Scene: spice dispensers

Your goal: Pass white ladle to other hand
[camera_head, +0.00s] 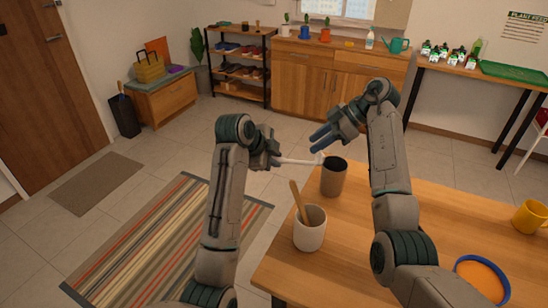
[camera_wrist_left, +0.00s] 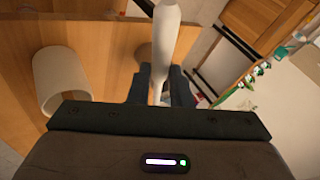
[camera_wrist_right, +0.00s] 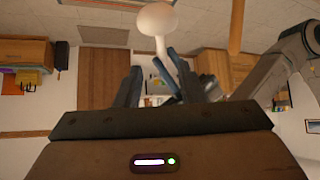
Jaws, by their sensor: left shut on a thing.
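The white ladle (camera_head: 298,161) is held roughly level above the table's far left edge. My left gripper (camera_head: 274,160) is shut on its handle. In the left wrist view the ladle (camera_wrist_left: 167,30) runs up from between the fingers. My right gripper (camera_head: 322,138) is open and empty, just above and beside the ladle's free end. In the right wrist view the round white bowl (camera_wrist_right: 157,18) shows beyond the fingertips, near the top, with my left gripper's fingers close behind. The right gripper appears apart from the ladle.
A white crock (camera_head: 309,231) with a wooden utensil (camera_head: 298,200) and a dark brown crock (camera_head: 333,179) stand on the wooden table (camera_head: 420,215) below the ladle. A yellow mug (camera_head: 530,217) and an orange, blue-rimmed plate (camera_head: 481,280) are at the right.

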